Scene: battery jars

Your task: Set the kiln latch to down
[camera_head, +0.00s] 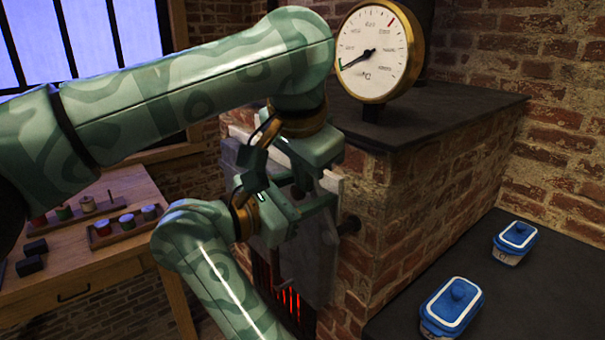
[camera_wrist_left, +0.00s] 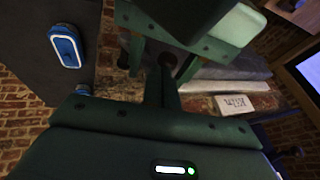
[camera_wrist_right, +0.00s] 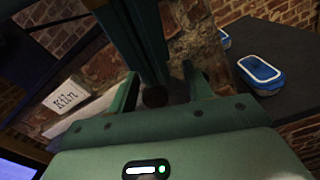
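The kiln (camera_head: 370,215) is a brick body with a grey front and a red glow behind bars. A dark knob (camera_head: 350,225) sits at its side. A grey vertical bar hangs low on the front; I cannot tell which part is the latch. My left gripper (camera_head: 299,188) comes from above and my right gripper (camera_head: 303,203) from below left, crowded together at the front.
A kiln sign (camera_wrist_right: 65,95) shows beside the front. A round gauge (camera_head: 378,50) stands on the kiln top. Blue-lidded dishes (camera_head: 453,306) sit on the dark right surface. A wooden table (camera_head: 100,265) with racks of coloured jars stands at left.

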